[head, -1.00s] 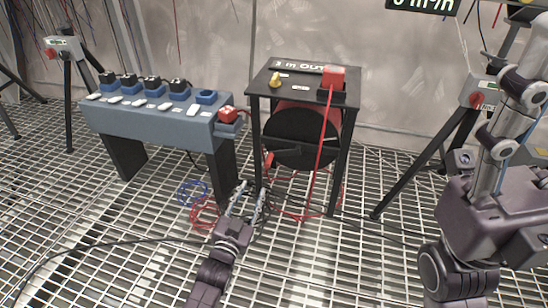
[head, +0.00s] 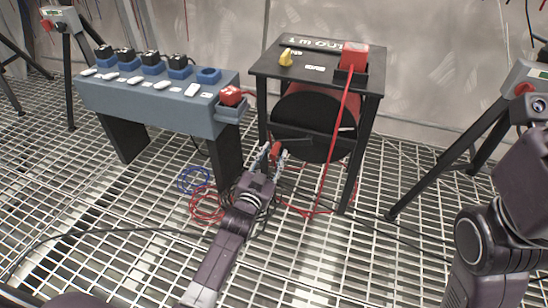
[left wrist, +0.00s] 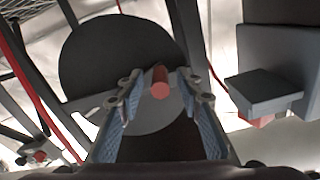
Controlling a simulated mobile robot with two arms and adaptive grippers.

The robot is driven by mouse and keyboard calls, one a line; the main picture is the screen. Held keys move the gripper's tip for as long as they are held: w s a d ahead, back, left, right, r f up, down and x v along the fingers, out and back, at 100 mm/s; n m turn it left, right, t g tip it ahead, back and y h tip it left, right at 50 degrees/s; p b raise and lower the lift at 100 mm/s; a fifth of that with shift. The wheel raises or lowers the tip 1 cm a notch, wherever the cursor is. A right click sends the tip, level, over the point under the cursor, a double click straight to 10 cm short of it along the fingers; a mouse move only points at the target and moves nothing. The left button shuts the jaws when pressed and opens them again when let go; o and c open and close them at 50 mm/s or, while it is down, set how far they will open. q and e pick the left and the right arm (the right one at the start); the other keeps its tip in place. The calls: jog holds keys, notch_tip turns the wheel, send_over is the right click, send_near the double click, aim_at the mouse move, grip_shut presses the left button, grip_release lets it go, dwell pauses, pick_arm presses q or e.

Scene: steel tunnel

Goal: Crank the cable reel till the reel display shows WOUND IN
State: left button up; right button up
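The cable reel (head: 305,127) hangs under a black frame table (head: 330,82), with a black disc facing me. The reel display (head: 312,44) on top is tilted and seems to read 1 m OUT. The red crank handle (head: 275,151) stands at the lower left of the disc. In the left wrist view the handle (left wrist: 160,82) sits between the fingers of my left gripper (left wrist: 160,88), with a gap on both sides. The left gripper (head: 270,156) is open around it. My right gripper is out of view; only part of the right arm shows at right.
A yellow knob (head: 286,57) and a red plug (head: 354,57) with a red cable are on the table top. A blue-grey socket bench (head: 165,103) stands left. Blue and red cable coils (head: 207,203) lie on the grating. A tripod (head: 450,160) stands right.

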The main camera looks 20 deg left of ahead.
pick_arm(q)
jog(key=shift+w, duration=0.3)
grip_shut()
dwell(0.3)
